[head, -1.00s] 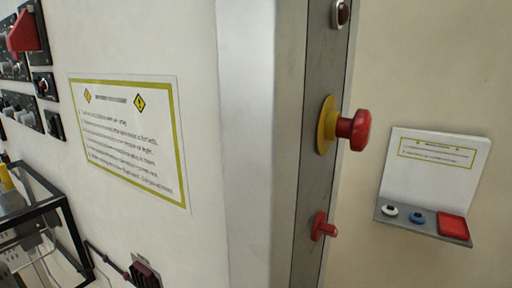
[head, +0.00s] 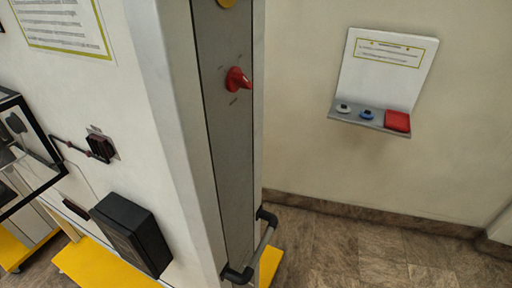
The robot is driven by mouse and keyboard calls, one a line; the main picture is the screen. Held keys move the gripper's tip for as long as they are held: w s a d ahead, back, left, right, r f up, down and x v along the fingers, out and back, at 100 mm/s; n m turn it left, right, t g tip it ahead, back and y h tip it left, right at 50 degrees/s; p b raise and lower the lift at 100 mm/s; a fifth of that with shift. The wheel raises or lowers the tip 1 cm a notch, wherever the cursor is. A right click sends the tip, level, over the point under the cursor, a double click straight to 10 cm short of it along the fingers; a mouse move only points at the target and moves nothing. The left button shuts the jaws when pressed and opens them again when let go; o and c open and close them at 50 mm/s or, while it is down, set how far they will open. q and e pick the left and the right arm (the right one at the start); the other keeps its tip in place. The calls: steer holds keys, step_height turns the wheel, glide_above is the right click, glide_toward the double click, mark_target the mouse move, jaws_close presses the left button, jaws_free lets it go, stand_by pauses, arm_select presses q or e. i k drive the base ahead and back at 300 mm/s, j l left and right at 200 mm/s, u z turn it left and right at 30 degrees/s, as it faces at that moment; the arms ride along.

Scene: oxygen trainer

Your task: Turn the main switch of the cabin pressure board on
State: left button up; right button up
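A red rotary switch (head: 237,80) sits on a narrow grey vertical panel (head: 228,140) on the end of the white cabinet, in the upper middle of the head view. Small marks show above and below its knob; I cannot read them. I cannot tell whether this is the main switch of the cabin pressure board. Only the lower edge of a yellow disc (head: 227,3) shows above it at the top of the picture. Neither of my grippers is in view.
A black-and-grey handle (head: 262,248) juts out low on the panel. A black box (head: 132,233) and a glass-sided black frame (head: 22,150) are at left. A wall shelf (head: 368,121) with white, blue and red controls is at right. Floor (head: 350,250) is free at lower right.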

mark_target(236, 79)
steer(key=i+l+u, duration=0.25)
steer(key=l+u, duration=0.15)
steer(key=l, duration=0.35)
steer(key=i+l+u, duration=0.1)
steer(key=l+u, duration=0.25)
steer(key=l, duration=0.45)
steer(key=l+u, duration=0.4)
steer(key=l, duration=0.4)
steer(key=l+u, duration=0.4)
steer(key=l, duration=0.45)
steer(key=k, duration=0.05)
